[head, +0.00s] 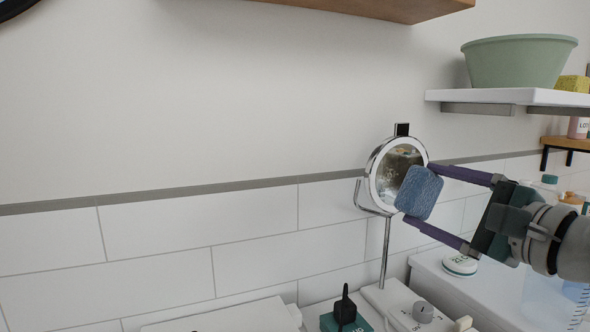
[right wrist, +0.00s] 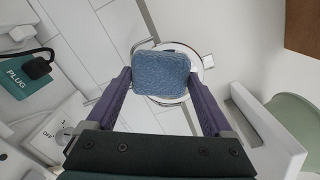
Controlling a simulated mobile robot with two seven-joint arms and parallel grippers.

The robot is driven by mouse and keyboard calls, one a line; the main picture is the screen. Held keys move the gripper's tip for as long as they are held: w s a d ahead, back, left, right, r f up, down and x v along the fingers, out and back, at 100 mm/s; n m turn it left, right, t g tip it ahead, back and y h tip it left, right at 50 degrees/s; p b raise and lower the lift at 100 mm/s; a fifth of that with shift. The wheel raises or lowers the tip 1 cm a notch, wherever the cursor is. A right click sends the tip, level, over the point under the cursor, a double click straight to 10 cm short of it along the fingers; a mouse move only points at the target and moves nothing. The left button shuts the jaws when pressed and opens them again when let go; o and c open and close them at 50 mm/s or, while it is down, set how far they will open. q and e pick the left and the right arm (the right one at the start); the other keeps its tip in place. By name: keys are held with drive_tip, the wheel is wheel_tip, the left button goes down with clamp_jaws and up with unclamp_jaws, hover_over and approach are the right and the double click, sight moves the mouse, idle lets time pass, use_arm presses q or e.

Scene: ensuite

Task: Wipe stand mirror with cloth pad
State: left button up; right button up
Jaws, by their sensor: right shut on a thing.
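The stand mirror (head: 384,173) is a round, chrome-framed mirror on a thin upright stem, and its glass shows grey-brown smudges. The blue cloth pad (head: 418,192) is between the fingertips of my right gripper (head: 420,198), which is shut on it. In the head view the pad overlaps the lower right of the mirror; I cannot tell whether it touches the glass. In the right wrist view the pad (right wrist: 161,73) hides most of the mirror (right wrist: 190,52), and the purple fingers of my right gripper (right wrist: 161,80) hold its two sides. My left gripper is not in view.
A white shelf (head: 470,96) with a green basin (head: 518,62) juts out at upper right. Below the mirror are a dark plug (head: 345,308) on a green plug box (head: 338,322) and a grey knob (head: 422,311). A round tin (head: 460,265) stands on the white ledge. The wall left of the mirror is clear.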

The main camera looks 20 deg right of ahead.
drive_tip(key=shift+d+f, duration=0.35)
drive_tip(key=shift+d, duration=0.2)
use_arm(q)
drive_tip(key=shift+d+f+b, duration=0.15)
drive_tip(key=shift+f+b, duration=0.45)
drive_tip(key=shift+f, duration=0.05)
use_arm(e)
drive_tip(key=w, duration=0.5)
drive_tip(key=shift+w+a, duration=0.3)
drive_tip(key=shift+w, duration=0.1)
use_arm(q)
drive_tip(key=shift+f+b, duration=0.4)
use_arm(e)
drive_tip(key=shift+w, duration=0.9)
